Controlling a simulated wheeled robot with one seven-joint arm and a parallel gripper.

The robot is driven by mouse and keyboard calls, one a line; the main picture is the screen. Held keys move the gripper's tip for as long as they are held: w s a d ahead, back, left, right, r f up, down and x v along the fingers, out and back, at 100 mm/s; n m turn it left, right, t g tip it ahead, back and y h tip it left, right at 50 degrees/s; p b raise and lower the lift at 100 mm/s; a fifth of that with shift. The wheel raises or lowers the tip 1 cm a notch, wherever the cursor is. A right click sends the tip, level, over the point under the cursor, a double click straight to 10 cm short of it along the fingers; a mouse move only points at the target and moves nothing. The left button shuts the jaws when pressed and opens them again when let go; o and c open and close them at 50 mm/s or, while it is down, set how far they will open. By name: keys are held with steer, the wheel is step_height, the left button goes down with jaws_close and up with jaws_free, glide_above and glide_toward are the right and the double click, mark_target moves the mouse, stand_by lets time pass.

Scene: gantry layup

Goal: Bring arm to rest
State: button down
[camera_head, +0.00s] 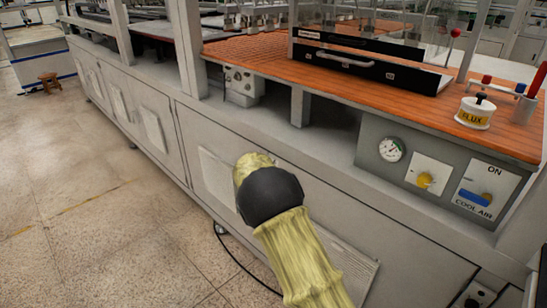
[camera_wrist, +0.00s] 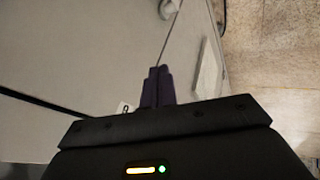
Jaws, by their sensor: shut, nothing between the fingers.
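My arm, in a yellowish sleeve with a black joint, reaches up from the bottom middle of the head view, in front of the machine's grey side panels (camera_head: 330,190). My gripper is hidden in the head view. In the wrist view my gripper (camera_wrist: 157,72) shows as two dark fingers side by side, shut with nothing between them. Beyond the fingertips are a pale panel (camera_wrist: 90,50) and a strip of tiled floor (camera_wrist: 270,60). The fingers seem apart from the panel, though the exact gap cannot be told.
A long bench machine with an orange top (camera_head: 260,50) runs along the right. On it are a flux pot (camera_head: 475,112) and a black drawer unit (camera_head: 365,68). A gauge (camera_head: 391,149) and a blue switch (camera_head: 475,197) face outward.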

steer(key=s+d+r+m+g, duration=0.1)
steer(key=s+d+r+m, duration=0.15)
steer(key=s+d, duration=0.6)
steer(key=s+d+r+m+g, duration=0.2)
steer(key=s+d+r, duration=0.1)
steer(key=s+d, duration=0.55)
steer(key=s+d+m, duration=0.1)
steer(key=s+d, duration=0.2)
steer(key=s, duration=0.4)
steer(key=s+d+m+g+y, duration=0.1)
steer(key=s+d, duration=0.2)
steer(key=s, duration=0.3)
steer(key=s+d+m, duration=0.1)
steer(key=s+d, duration=0.2)
steer(key=s, duration=0.4)
step_height(320, 180, up, 22)
steer(key=p, duration=2.1)
steer(key=shift+w+f, duration=0.25)
steer(key=shift+w, duration=0.05)
steer(key=shift+n, duration=0.25)
